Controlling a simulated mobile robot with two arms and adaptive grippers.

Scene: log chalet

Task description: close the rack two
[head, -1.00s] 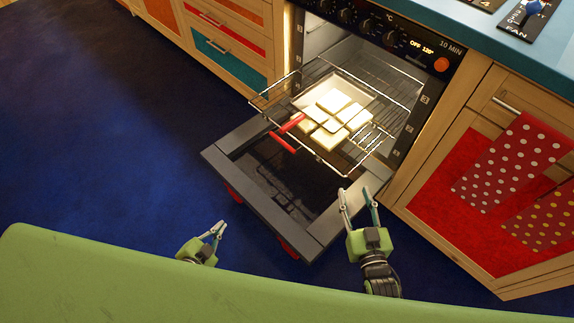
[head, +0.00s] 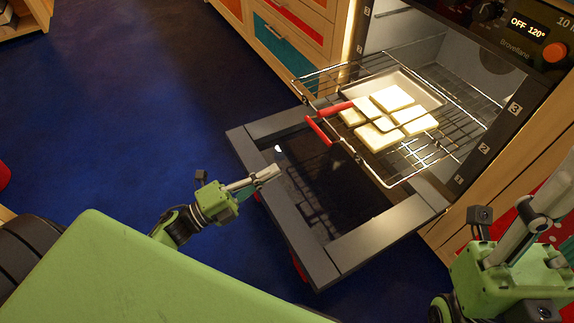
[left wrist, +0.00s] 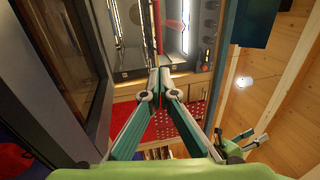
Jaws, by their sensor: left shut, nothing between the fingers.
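The wire rack (head: 436,157) sticks out of the oven over the lowered door (head: 283,215). A pale tray (head: 428,92) with several pale square slices (head: 391,98) and a red handle (head: 318,130) rests on it. My left gripper (head: 270,173) is shut and empty, left of the rack's front edge and over the door's outer edge, apart from the rack. Its shut fingers also show in the left wrist view (left wrist: 160,78). My right gripper (head: 545,205) is at the right edge, right of the door, its tips partly cut off; the left wrist view shows its fingers spread (left wrist: 252,138).
Level numbers mark the oven's right side frame (head: 500,130). The control panel (head: 510,30) is above. Drawers (head: 290,40) stand left of the oven. The blue floor (head: 150,100) is clear to the left.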

